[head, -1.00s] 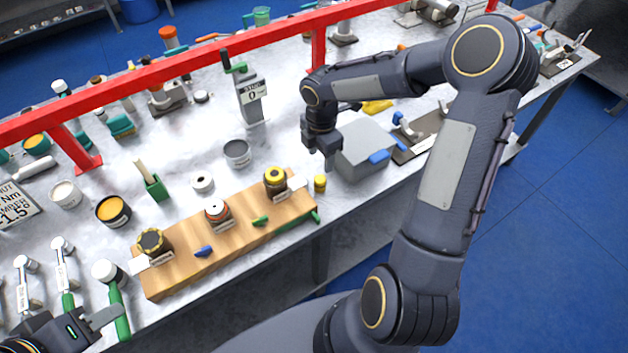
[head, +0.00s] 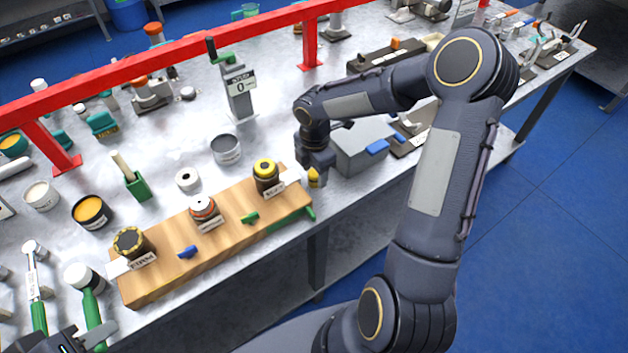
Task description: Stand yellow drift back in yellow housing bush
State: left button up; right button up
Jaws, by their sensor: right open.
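The yellow drift (head: 314,180) is a short yellow piece on the bench, just off the right end of a wooden block. My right gripper (head: 315,172) is open and low over it, with the jaws hiding its upper part; I cannot tell if they touch it. The yellow housing bush (head: 266,173) is a dark cylinder with a yellow ring on top, at the right end of the wooden block, left of my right gripper. My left gripper (head: 92,340) is partly in view at the bottom left edge, and its jaws cannot be read.
The wooden block (head: 170,272) also carries a red-and-white-topped housing (head: 203,208) and a dark, yellow-rimmed one (head: 129,242). A grey box (head: 362,148) stands close right of my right gripper. A grey tin (head: 226,149) sits behind the block. A red rail (head: 180,75) crosses behind.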

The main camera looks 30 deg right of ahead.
aim_at(314, 172)
jog(key=shift+c, duration=0.2)
jog(key=c, duration=0.6)
jog(key=shift+r+p, duration=1.4)
jog(key=shift+r, duration=0.35)
jog(key=shift+r+p, duration=1.4)
jog(key=shift+r, duration=0.25)
jog(key=shift+r, duration=0.1)
jog(key=shift+r+p, duration=1.35)
jog(key=shift+r, duration=0.2)
